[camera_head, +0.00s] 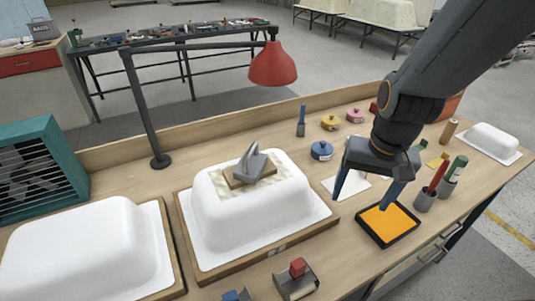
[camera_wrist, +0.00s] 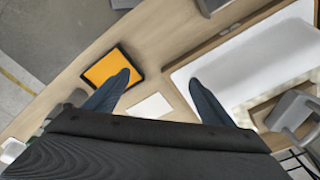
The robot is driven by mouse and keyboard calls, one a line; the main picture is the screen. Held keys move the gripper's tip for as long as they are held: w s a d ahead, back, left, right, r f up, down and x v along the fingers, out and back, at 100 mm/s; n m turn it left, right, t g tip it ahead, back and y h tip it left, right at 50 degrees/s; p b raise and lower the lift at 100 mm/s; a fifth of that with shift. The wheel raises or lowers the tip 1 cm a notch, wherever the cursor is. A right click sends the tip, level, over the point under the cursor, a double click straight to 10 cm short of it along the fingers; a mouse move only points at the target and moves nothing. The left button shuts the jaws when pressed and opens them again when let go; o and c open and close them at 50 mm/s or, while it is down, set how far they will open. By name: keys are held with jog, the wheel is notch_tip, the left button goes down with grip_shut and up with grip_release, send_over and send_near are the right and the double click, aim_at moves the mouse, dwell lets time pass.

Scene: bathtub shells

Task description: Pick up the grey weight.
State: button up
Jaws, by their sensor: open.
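The grey weight (camera_head: 254,166) appears to be the angular grey piece with an upright handle. It rests on a small wooden board (camera_head: 234,181) on top of the middle white tub shell (camera_head: 215,225). In the wrist view the grey piece (camera_wrist: 290,110) is at the right edge, partly cut off. My gripper (camera_head: 361,198) is open and empty, with its fingers pointing down.
A red lamp (camera_head: 272,66) on a dark arm hangs behind the shell. Blue (camera_head: 321,150), yellow (camera_head: 330,122) and pink (camera_head: 355,115) tins stand behind. Another white shell (camera_head: 90,250) is left.

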jog(key=o, duration=0.3)
jog(key=w+a+r+m, duration=0.1)
jog(key=a+m, duration=0.2)
jog(key=w+a+r+m+y, duration=0.1)
jog(key=w+a+r+m, duration=0.1)
jog(key=a+m, duration=0.1)
jog(key=w+a+r+m+y, duration=0.1)
jog(key=w+a+m, duration=0.1)
jog(key=a+m, duration=0.2)
jog(key=shift+a+r+p, duration=0.3)
jog(key=shift+a+p, duration=0.05)
jog(key=shift+a, duration=0.25)
jog(key=m+y, duration=0.2)
jog(key=m, duration=0.6)
send_near(251, 163)
jog(key=f, duration=0.1)
jog(key=shift+m, duration=0.3)
jog(key=shift+p+x, duration=0.4)
jog(key=shift+x, duration=3.5)
jog(key=shift+a, duration=0.1)
jog(key=c, duration=2)
jog(key=shift+w+r, duration=0.1)
jog(key=shift+r, duration=0.05)
jog(key=shift+c, duration=0.5)
